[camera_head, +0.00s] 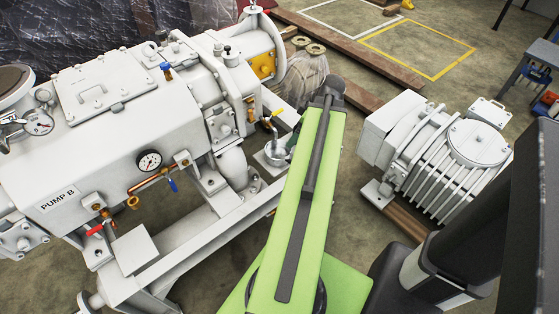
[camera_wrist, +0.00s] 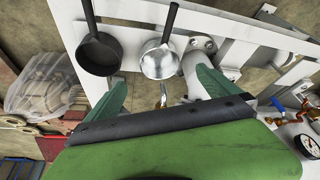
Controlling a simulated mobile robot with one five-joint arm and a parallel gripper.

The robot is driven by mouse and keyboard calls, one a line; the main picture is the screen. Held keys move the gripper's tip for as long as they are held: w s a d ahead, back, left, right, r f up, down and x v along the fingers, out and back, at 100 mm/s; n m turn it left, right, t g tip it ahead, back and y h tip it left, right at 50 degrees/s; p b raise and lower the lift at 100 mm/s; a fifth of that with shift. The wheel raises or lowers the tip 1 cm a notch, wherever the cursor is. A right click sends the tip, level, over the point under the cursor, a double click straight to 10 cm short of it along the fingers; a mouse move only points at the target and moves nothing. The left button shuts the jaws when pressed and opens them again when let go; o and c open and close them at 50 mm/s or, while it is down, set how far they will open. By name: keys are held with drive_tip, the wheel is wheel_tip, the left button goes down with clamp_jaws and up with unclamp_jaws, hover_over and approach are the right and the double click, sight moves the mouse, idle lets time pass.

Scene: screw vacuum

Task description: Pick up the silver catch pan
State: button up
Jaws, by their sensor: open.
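The silver catch pan (camera_wrist: 158,62) sits on a white plate of the pump's frame in the wrist view, its thin handle pointing to the top of the picture. It also shows in the head view (camera_head: 277,151), just left of my green arm, partly hidden. My gripper (camera_wrist: 162,80) is open and empty in the wrist view. Its green fingers stand wide apart, with the silver pan beyond and between them; I see no contact. A similar black pan (camera_wrist: 100,54) lies to the left of it.
The white pump B (camera_head: 110,150) fills the left of the head view, with gauges, valves and piping close to the pan. A brass-coloured fitting (camera_wrist: 163,95) shows between my fingers.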

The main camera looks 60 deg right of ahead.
drive_tip(key=b, duration=1.1)
approach(279, 157)
drive_tip(key=shift+s+a+f, duration=0.1)
drive_tip(key=shift+s+f, duration=0.15)
drive_tip(key=shift+f, duration=0.05)
drive_tip(key=shift+w+f, duration=0.15)
drive_tip(key=shift+w, duration=0.05)
drive_tip(key=b+x, duration=0.5)
drive_tip(key=shift+w, duration=0.15)
drive_tip(key=shift+c, duration=0.3)
drive_tip(key=c, duration=1.2)
